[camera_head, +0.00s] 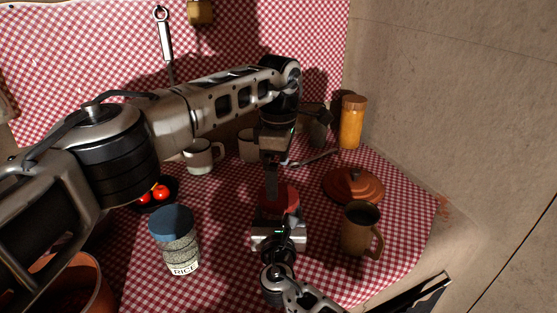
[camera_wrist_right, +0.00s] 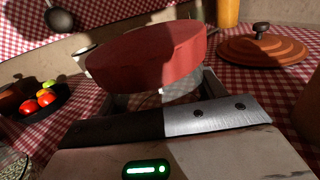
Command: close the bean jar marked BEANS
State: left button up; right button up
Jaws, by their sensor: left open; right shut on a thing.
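A jar with a red lid (camera_head: 283,197) is at the middle of the cloth. The lid also shows in the right wrist view (camera_wrist_right: 150,55), resting over the jar's top and looking slightly tilted; I cannot tell whether it is seated. My right gripper (camera_head: 279,215) is shut on the pale jar body just below the lid. The body is mostly hidden by the fingers, and no BEANS label shows. My left gripper (camera_head: 272,182) is open, pointing down close over the lid; I cannot tell whether it touches it.
A jar marked RICE (camera_head: 180,245) with a blue lid stands at left. A brown mug (camera_head: 361,229) and a terracotta lid (camera_head: 352,186) are at right. A white mug (camera_head: 199,157), a dark bowl of red fruit (camera_wrist_right: 42,103) and an orange jar (camera_head: 351,122) stand behind.

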pick_arm(q)
jog(key=n, duration=0.4)
jog(key=r+n, duration=0.1)
jog(key=n, duration=0.2)
jog(key=shift+r+n, duration=0.15)
jog(key=shift+n, duration=0.25)
pick_arm(e)
jog(key=shift+f, duration=0.1)
pick_arm(q)
jog(key=n, duration=0.4)
jog(key=shift+r, duration=0.3)
jog(key=n, duration=0.4)
jog(key=shift+r, duration=0.25)
jog(key=shift+f, duration=4.05)
jog(key=c, duration=0.9)
jog(key=shift+c, duration=0.2)
